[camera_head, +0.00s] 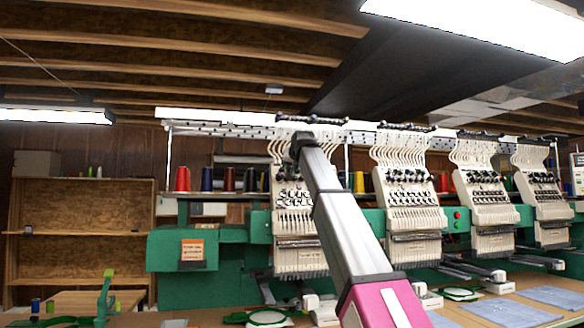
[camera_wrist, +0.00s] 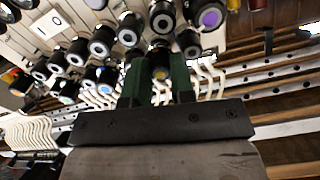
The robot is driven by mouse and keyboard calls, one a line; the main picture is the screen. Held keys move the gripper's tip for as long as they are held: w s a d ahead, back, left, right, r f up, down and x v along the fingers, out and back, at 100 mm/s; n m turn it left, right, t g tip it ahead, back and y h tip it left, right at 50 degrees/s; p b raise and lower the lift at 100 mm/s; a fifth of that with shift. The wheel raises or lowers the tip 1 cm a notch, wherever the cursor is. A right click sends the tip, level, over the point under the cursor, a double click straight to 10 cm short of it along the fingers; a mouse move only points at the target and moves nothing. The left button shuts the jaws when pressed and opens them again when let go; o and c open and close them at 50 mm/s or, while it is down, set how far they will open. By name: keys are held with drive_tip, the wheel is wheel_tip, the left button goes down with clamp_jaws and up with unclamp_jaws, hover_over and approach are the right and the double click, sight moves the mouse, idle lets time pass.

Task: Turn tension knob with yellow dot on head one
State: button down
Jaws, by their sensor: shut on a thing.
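In the wrist view, several black tension knobs with pale, ringed faces fill the upper part. A knob with a yellowish face (camera_wrist: 161,72) sits between the two green fingers of my gripper (camera_wrist: 158,66), which is shut on it. Its sides are partly hidden by the fingers. In the head view, my arm reaches up to the leftmost embroidery head, head one (camera_head: 291,196), and my gripper (camera_head: 302,142) is at its upper part. The arm hides the knob there.
Nearby knobs crowd the gripper, including a purple-faced knob (camera_wrist: 210,19) and a blue-faced knob (camera_wrist: 66,88). White thread guides (camera_wrist: 205,82) lie close behind. Thread cones (camera_head: 182,178) stand behind the heads. More heads (camera_head: 408,190) stand to the right.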

drive_tip(key=shift+n, duration=0.3)
drive_tip(key=n, duration=2.2)
drive_tip(key=shift+n, duration=0.4)
drive_tip(key=c, duration=1)
unclamp_jaws()
drive_tip(key=shift+o, duration=0.2)
drive_tip(key=v, duration=1.1)
